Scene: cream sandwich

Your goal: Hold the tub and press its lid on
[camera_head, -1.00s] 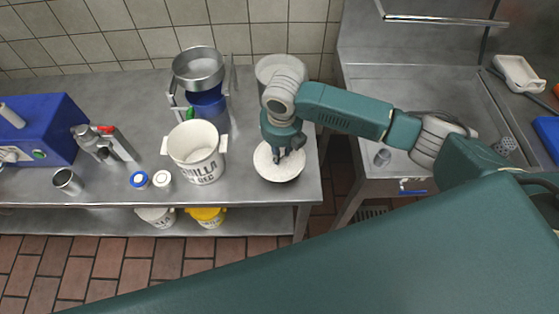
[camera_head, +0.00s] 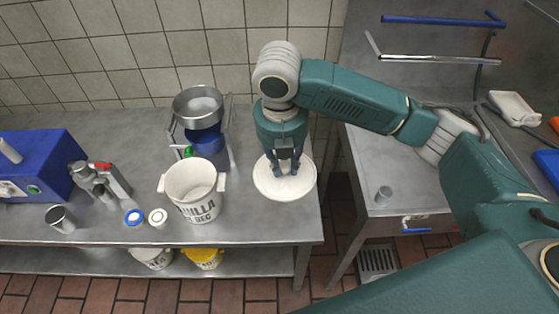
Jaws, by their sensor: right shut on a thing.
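The tub (camera_head: 195,205) is a white bucket with dark lettering and ear-like tabs at its sides. It stands upright and open-topped near the front of the steel table. The lid (camera_head: 266,187) is a white round disc to the right of the tub, apart from it. My right gripper (camera_head: 285,173) points down from above, shut on the lid near its middle; its fingertips partly hide the lid's top. The lid seems to be raised off the table, but its height is hard to tell. My left gripper is not in view.
A metal bowl on a stand (camera_head: 198,105) is behind the tub. Two small jars (camera_head: 157,217), a metal cup (camera_head: 60,219), a grey hand tool (camera_head: 97,183) and a blue machine (camera_head: 30,165) are left. A sink counter (camera_head: 375,165) lies right, past a gap.

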